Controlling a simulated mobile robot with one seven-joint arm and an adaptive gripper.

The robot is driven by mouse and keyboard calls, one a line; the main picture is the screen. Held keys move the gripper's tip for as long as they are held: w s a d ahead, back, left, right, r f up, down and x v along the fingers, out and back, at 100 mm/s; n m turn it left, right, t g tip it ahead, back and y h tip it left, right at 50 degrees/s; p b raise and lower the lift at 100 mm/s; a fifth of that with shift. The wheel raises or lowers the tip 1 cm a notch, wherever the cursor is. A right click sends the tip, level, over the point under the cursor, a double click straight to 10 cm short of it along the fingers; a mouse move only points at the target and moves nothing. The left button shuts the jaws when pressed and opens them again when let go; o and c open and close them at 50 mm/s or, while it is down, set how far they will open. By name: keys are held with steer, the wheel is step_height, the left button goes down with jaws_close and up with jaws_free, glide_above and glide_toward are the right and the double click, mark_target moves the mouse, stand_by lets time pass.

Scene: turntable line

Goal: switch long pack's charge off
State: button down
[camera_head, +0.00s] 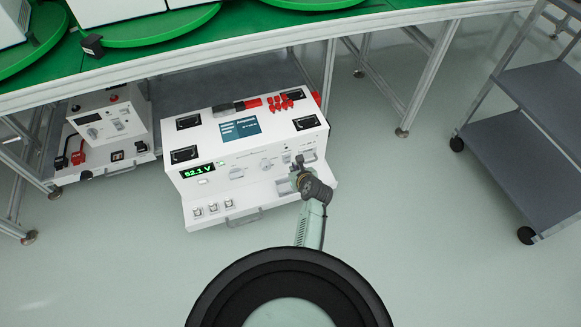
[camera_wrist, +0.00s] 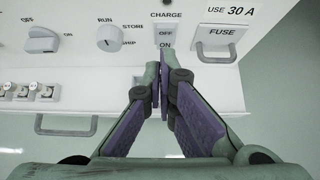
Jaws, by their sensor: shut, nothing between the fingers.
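The long pack (camera_head: 210,150) is a long white unit under the green-topped table, with a lit green display (camera_head: 198,171) that appears to read 52.1 V. Its CHARGE switch (camera_wrist: 166,38) is a pale rocker, marked OFF above and ON below, at the top middle of the wrist view. I cannot tell which half is pressed in. My gripper (camera_wrist: 159,72) is shut and empty, its fingertips just below the ON half; whether they touch is unclear. In the head view my gripper (camera_head: 297,172) is at the right part of the pack's front and hides part of it.
Left of the switch are a RUN/STORE/SHIP knob (camera_wrist: 109,38) and another knob (camera_wrist: 41,40); right is a FUSE holder (camera_wrist: 216,42) with a handle. A smaller white unit (camera_head: 105,122) stands left of the long pack. A grey cart (camera_head: 535,100) stands right. The floor in front is clear.

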steer(key=shift+s+d+r, duration=0.15)
steer(key=shift+s+r, duration=0.25)
steer(key=shift+r, duration=0.25)
steer(key=shift+s+d+r, duration=0.1)
steer(key=shift+s+r, duration=0.35)
steer(key=shift+r, duration=0.25)
steer(key=shift+s+d+r, duration=0.15)
steer(key=shift+s+r, duration=0.25)
steer(key=shift+r, duration=0.25)
